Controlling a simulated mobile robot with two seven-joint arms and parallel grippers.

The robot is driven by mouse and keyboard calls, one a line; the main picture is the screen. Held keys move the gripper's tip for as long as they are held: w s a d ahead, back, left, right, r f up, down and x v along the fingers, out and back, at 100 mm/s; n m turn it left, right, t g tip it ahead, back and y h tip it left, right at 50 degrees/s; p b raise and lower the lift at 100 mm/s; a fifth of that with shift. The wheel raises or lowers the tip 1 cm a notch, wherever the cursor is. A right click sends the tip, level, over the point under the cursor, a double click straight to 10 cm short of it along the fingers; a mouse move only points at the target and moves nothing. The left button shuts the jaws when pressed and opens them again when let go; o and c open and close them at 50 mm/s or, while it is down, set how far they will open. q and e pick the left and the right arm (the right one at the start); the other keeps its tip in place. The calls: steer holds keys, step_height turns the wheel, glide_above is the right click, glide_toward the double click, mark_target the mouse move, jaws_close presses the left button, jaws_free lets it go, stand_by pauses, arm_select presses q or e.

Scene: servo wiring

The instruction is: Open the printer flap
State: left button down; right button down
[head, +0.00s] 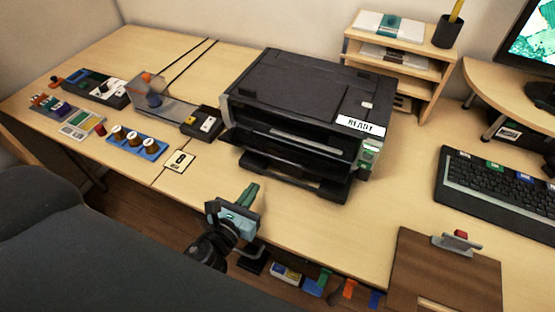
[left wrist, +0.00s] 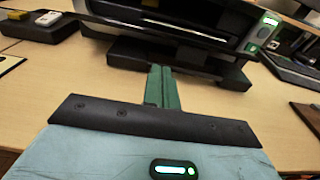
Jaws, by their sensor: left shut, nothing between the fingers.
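The black printer (head: 295,85) stands on the desk, with a white READY label on its front right corner. Its front shows a dark opening with a pale grey strip and dark ledges sticking out below. I cannot tell for certain which front panel is the flap or how far it is open. My left gripper (head: 250,194) is in front of the printer near the desk's front edge, its green fingers shut and empty, apart from the printer. In the left wrist view the fingers (left wrist: 162,86) point toward the printer's lower front (left wrist: 180,62). My right gripper is not in view.
Left of the printer are a card marked 8 (head: 180,160), a blue tray with round knobs (head: 152,150) and a small black box (head: 201,122). A wooden shelf (head: 395,47) stands behind right. A keyboard (head: 500,190) and a clipboard (head: 430,275) lie right. Desk before the printer is bare.

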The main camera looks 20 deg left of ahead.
mark_target(282, 157)
arm_select(q)
steer(key=shift+s+d+r, duration=0.1)
steer(key=shift+s+r, duration=0.1)
steer(key=shift+s, duration=0.1)
steer(key=shift+w, duration=0.35)
steer(key=w, duration=0.6)
steer(key=w+f, duration=0.1)
steer(key=w, duration=0.2)
steer(key=shift+d+f, duration=0.1)
steer(key=shift+d, duration=0.05)
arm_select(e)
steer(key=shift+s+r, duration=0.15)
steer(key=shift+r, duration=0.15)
arm_select(q)
steer(key=shift+p, duration=0.3)
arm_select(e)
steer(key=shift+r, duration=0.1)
